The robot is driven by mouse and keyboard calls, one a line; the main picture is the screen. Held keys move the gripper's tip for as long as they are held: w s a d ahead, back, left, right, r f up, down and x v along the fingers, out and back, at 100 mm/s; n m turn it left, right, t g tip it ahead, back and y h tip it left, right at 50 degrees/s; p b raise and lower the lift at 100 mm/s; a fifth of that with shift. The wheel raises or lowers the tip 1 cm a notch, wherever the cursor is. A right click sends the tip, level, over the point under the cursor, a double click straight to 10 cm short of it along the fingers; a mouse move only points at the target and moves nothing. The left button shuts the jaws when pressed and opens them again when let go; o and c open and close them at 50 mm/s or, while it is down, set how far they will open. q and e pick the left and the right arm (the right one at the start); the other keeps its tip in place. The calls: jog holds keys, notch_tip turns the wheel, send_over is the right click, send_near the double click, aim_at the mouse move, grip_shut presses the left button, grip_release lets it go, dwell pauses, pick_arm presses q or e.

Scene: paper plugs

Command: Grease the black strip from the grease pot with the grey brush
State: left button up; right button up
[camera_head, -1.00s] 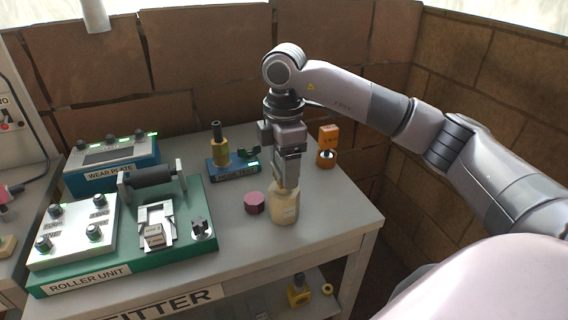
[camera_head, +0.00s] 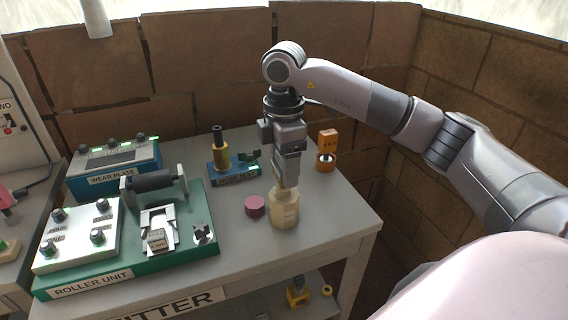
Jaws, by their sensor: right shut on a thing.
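The cream grease pot (camera_head: 284,213) stands upright near the front right of the table. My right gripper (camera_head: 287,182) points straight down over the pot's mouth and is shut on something. The fingertips and the held thing, probably the grey brush, are hidden at the pot's mouth. I cannot tell whether the fingers touch the rim. A dark strip (camera_head: 110,158) lies on top of the blue wear plate unit (camera_head: 118,177) at the back left. My left gripper is not in view.
A maroon disc (camera_head: 255,206) lies just left of the pot. The green roller unit (camera_head: 110,280) with its black roller fills the table's left front. A blue block with a yellow fitting (camera_head: 222,160) and an orange item (camera_head: 327,143) stand behind.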

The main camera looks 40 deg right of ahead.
jog(key=shift+r+p, duration=1.7)
jog(key=shift+r, duration=0.95)
